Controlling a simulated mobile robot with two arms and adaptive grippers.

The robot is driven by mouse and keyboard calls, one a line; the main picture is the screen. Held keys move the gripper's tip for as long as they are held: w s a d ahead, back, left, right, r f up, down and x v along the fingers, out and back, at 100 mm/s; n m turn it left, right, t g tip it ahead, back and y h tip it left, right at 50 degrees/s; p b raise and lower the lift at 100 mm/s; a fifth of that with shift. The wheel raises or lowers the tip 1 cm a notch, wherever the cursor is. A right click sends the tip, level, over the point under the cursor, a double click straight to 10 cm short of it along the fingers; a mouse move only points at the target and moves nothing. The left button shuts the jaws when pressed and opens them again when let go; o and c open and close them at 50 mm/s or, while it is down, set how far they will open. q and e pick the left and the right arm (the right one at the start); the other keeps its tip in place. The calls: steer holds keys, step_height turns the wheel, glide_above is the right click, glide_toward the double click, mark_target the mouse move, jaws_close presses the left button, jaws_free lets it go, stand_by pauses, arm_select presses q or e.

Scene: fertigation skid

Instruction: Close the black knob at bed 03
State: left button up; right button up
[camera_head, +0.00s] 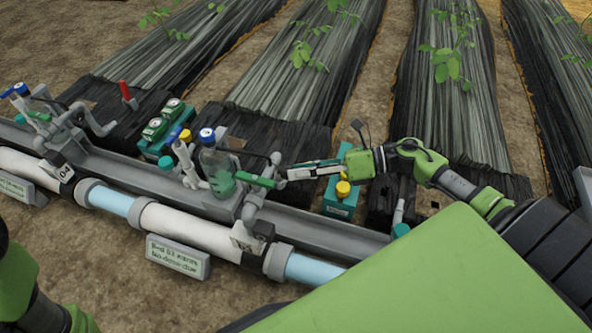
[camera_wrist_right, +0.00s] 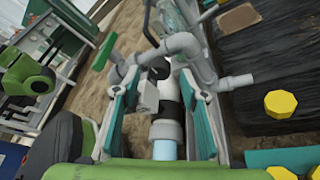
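The bed 03 pipe stand (camera_head: 250,215) rises from the main pipe by the tag marked 03 (camera_head: 246,239) in the head view. A green lever (camera_head: 257,181) sticks out at its top. In the right wrist view a small round black knob (camera_wrist_right: 159,68) sits on the grey pipework, beyond the fingertips and between them. The green lever also shows there (camera_wrist_right: 104,52), left of the knob. My right gripper (camera_head: 288,174) is open and empty beside the stand; its teal-padded fingers (camera_wrist_right: 158,95) are spread, apart from the knob. My left gripper is out of view.
A clear bottle with green liquid (camera_head: 217,168) stands left of the stand. A teal box with a yellow knob (camera_head: 342,190) lies under my right forearm. A sign (camera_head: 178,257) stands in front of the white and blue pipe (camera_head: 190,226). Planted beds lie behind.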

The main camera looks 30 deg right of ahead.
steer(key=v, duration=1)
steer(key=shift+d, duration=0.1)
